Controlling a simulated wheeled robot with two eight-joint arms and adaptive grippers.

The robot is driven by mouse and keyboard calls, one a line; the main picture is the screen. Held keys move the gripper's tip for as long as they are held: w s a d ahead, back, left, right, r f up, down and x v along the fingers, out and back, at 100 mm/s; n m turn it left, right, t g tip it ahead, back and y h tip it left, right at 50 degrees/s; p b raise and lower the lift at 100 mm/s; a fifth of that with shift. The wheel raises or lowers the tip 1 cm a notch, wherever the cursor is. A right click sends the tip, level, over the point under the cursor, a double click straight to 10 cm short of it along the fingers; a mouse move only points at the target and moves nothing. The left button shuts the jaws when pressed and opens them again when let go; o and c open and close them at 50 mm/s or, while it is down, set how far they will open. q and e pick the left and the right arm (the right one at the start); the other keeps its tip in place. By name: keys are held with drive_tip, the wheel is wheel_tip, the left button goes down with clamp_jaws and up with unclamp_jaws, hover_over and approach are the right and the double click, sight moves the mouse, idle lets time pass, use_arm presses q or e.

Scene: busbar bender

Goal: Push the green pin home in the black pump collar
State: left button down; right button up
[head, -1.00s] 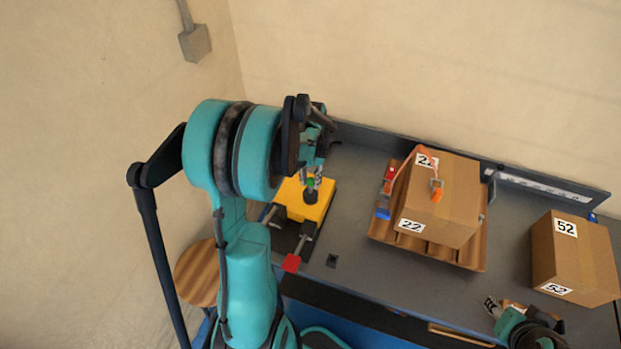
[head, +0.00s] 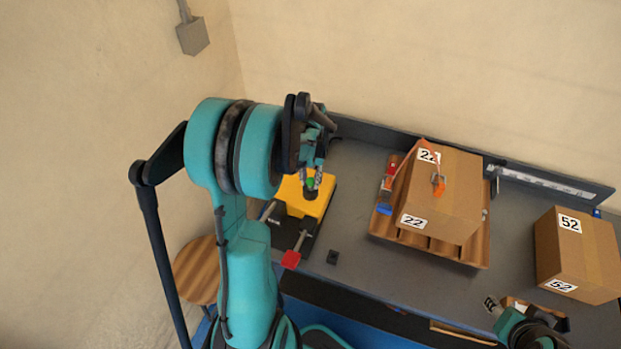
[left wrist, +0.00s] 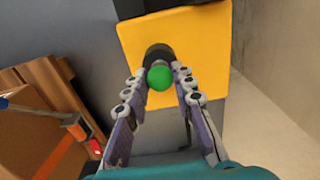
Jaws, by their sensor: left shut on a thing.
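The green pin (left wrist: 160,77) shows as a round green head between the fingertips of my left gripper (left wrist: 160,82) in the left wrist view. The black pump collar (left wrist: 157,54) is right behind it, on the yellow block (left wrist: 205,40); how deep the pin sits in it cannot be told. In the head view the left gripper (head: 314,178) is directly over the collar (head: 310,194) on the yellow block (head: 293,205), shut on the green pin (head: 310,183). My right gripper (head: 492,305) is at the lower right; its fingers are small and partly cut from clear view.
Another box marked 52 (head: 578,262) stands at the right. A red-ended handle (head: 291,260) sticks out in front of the yellow block.

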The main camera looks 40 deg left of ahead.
sight(311, 179)
use_arm(q)
drive_tip(key=shift+f, duration=0.15)
use_arm(e)
drive_tip(key=shift+f, duration=0.15)
use_arm(q)
drive_tip(key=c, duration=1.2)
unclamp_jaws()
wheel_tip(311, 179, up, 12)
drive_tip(key=shift+r, duration=0.1)
drive_tip(key=s+d+f+m+t+b, duration=0.1)
drive_tip(key=s+d+t, duration=0.1)
drive_tip(key=d, duration=0.4)
drive_tip(key=s+d+f+m+t+b, duration=0.1)
drive_tip(key=s+d+t, duration=0.1)
drive_tip(key=s+d, duration=0.2)
drive_tip(key=s+d+f+m+t+b, duration=0.1)
drive_tip(key=s+d+t+b, duration=0.1)
drive_tip(key=d, duration=0.8)
drive_tip(key=shift+s+f+m+t, duration=0.1)
drive_tip(key=shift+s+m+t, duration=0.3)
drive_tip(key=shift+s, duration=0.45)
use_arm(e)
wheel_tip(311, 179, down, 4)
drive_tip(key=shift+r, duration=0.1)
use_arm(q)
drive_tip(key=shift+d, duration=0.1)
drive_tip(key=shift+c, duration=0.3)
use_arm(e)
drive_tip(key=shift+c, duration=0.3)
